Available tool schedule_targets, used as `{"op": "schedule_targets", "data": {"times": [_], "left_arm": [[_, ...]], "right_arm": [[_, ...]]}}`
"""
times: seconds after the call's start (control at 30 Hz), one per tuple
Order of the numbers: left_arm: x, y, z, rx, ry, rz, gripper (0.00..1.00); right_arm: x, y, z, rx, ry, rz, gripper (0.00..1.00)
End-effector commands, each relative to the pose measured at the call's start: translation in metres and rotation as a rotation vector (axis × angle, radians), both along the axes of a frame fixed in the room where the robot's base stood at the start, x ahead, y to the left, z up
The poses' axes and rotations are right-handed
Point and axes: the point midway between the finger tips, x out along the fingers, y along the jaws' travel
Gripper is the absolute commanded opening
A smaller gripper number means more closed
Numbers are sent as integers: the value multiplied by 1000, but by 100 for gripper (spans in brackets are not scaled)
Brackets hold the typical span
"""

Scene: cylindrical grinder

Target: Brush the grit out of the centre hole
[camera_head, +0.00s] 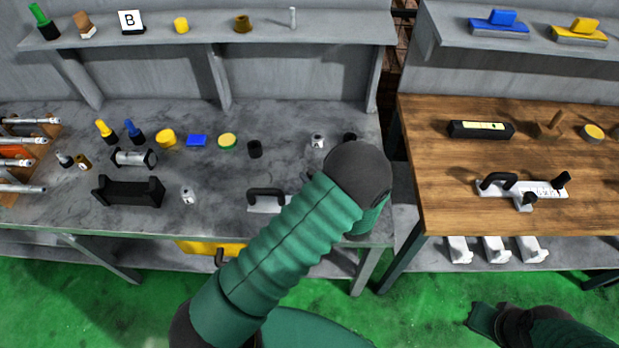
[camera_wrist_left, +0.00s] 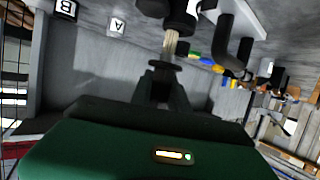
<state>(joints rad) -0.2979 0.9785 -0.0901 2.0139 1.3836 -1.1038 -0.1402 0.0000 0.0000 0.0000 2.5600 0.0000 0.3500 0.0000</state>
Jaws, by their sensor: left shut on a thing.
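In the left wrist view my left gripper (camera_wrist_left: 163,88) is shut on a brush (camera_wrist_left: 170,43) with pale bristles and a dark collar. The bristles point at a black round part (camera_wrist_left: 180,14) at the top edge, and their tips meet or overlap it. I cannot tell whether they are inside a hole; the centre hole and any grit are hidden. In the head view my left arm reaches over the right end of the grey bench and hides its gripper and the brush.
A plate with a black handle (camera_head: 266,197) lies left of my left arm; a black handle (camera_wrist_left: 236,45) stands close right of the brush. A black holder (camera_head: 128,191) and several small parts occupy the grey bench (camera_head: 320,112). A wooden table (camera_head: 460,215) stands to the right.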

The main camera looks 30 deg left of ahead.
Motion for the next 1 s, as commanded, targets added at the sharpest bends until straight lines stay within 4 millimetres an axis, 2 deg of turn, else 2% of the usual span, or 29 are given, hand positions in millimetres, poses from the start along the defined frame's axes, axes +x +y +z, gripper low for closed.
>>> {"op": "schedule_targets", "data": {"times": [0.53,1.0], "left_arm": [[-6,-1,3,-1,0,0,0],[-6,-1,60,-1,0,0,0]], "right_arm": [[0,0,6,0,0,0,0],[0,0,57,0,0,0,0]]}}
